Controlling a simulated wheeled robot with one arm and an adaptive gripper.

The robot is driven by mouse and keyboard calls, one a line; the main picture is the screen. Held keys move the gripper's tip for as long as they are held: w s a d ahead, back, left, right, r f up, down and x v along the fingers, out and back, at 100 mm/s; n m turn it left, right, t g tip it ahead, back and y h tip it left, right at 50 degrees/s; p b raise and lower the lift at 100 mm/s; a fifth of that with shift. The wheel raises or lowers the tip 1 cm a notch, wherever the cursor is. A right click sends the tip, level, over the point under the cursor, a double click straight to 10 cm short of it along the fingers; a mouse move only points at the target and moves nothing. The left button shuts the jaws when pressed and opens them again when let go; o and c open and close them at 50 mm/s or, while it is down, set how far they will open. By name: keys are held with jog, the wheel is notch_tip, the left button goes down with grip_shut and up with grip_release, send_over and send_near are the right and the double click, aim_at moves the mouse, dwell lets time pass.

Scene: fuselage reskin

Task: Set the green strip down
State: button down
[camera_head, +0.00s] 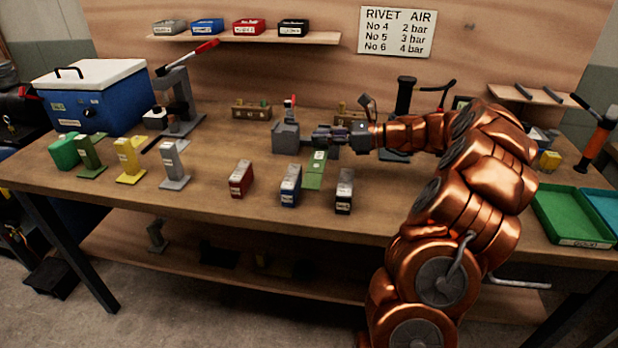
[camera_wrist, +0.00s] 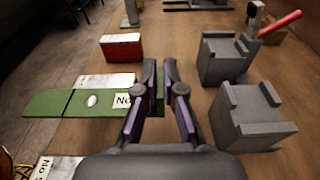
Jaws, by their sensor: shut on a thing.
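The green strip (camera_head: 315,178) has a pale label and hangs out from my gripper (camera_head: 318,138) toward the table's front edge. In the wrist view the strip (camera_wrist: 50,104) lies flat across the left side, with a white oval spot and a "No" label near its held end. My gripper (camera_wrist: 159,70) is shut on that end, and the fingers partly hide it. I cannot tell whether the strip touches the table or is a little above it.
Grey notched blocks (camera_wrist: 252,118) stand right of my fingers. A red box (camera_head: 241,178), a blue box (camera_head: 291,186) and a black box (camera_head: 344,191) stand near the front edge. A green tray (camera_head: 572,216) is at the right. Bare table (camera_head: 215,150) lies left of the blocks.

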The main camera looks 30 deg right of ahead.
jog(key=shift+f, duration=3.8)
jog(key=c, duration=1.3)
grip_release()
jog(key=shift+f, duration=0.15)
